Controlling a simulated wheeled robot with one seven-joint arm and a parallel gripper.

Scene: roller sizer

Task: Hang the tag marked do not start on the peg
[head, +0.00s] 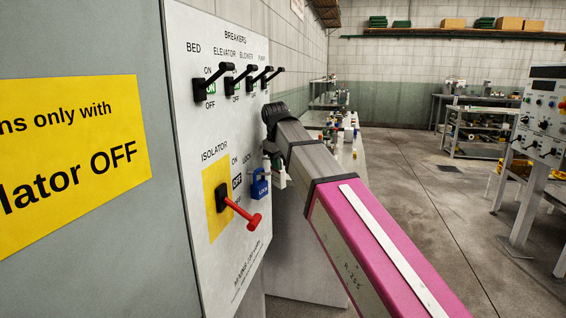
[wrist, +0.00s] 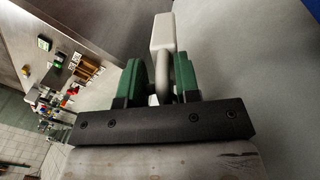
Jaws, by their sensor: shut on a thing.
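My gripper (wrist: 160,85) is shut on a pale block (wrist: 162,32) with a rounded grey bar. The grey bar passes between the green fingers and the block sticks out beyond them. No writing shows on it, so I cannot tell whether it is the do not start tag. In the head view my gripper (head: 275,168) is beside the breaker panel (head: 225,135), just right of a blue padlock (head: 260,186) under the word LOCK. I cannot make out the peg; my arm and gripper may hide it.
The isolator's red handle (head: 241,212) juts from the panel, on a yellow plate (head: 216,232). Several black breaker levers (head: 218,74) stick out above. A bench (head: 350,150) with small items is behind my arm. Open floor (head: 410,190) lies to the right.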

